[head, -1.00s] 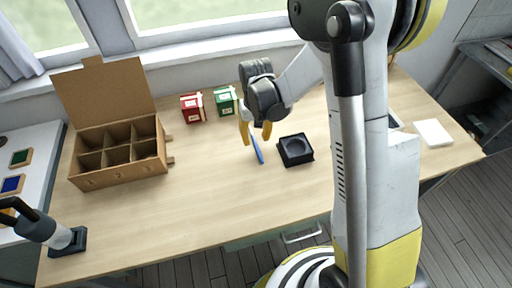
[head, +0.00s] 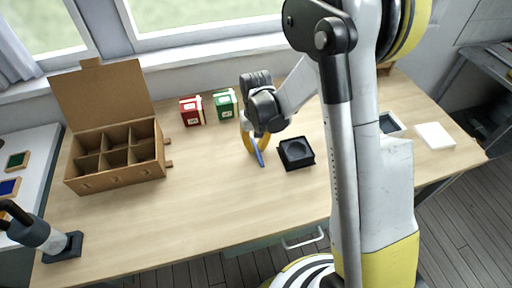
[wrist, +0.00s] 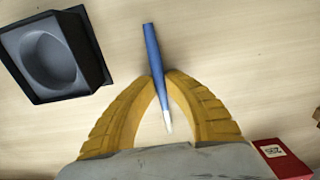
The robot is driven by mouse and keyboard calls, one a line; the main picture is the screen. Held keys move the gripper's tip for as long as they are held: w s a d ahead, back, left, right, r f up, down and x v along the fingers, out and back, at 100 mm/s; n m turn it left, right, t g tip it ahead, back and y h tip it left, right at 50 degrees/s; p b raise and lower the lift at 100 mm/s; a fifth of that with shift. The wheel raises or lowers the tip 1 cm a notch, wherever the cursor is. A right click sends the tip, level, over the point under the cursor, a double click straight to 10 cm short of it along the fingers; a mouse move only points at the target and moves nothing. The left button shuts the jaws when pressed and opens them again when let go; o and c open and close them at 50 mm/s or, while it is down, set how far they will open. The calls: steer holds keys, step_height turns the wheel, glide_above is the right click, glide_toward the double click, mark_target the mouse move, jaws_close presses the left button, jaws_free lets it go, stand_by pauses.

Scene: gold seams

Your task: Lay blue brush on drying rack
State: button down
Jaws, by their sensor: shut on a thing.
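The blue brush (head: 261,160) is between the yellow fingers of my gripper (head: 256,148), over the middle of the wooden table. In the wrist view the fingertips of my gripper (wrist: 158,78) are shut on the brush (wrist: 153,48). Its blue handle points away from the palm and its pale tip lies between the fingers. I cannot tell whether the brush still touches the table. I cannot pick out a drying rack for certain; my arm hides part of the table's right side.
A black box with a round hollow (head: 296,153) stands close right of the brush. Red (head: 191,111) and green (head: 225,103) boxes stand behind. An open cardboard box with compartments (head: 115,180) is at left. A grey tray (head: 391,124) and white pad (head: 435,136) are at right.

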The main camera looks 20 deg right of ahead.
steer(key=r, duration=0.1)
steer(key=r+p, duration=0.1)
steer(key=r, duration=0.1)
steer(key=r+p, duration=0.1)
steer(key=shift+s+d+r, duration=0.15)
steer(key=shift+d+r, duration=0.1)
steer(key=shift+r, duration=0.15)
steer(key=s+d+r+p, duration=0.4)
steer(key=s+d+r, duration=0.15)
steer(key=d, duration=0.35)
steer(key=w+a+r, duration=0.1)
steer(key=a, duration=0.5)
steer(key=shift+w+a+b, duration=0.3)
steer(key=shift+w+a, duration=0.1)
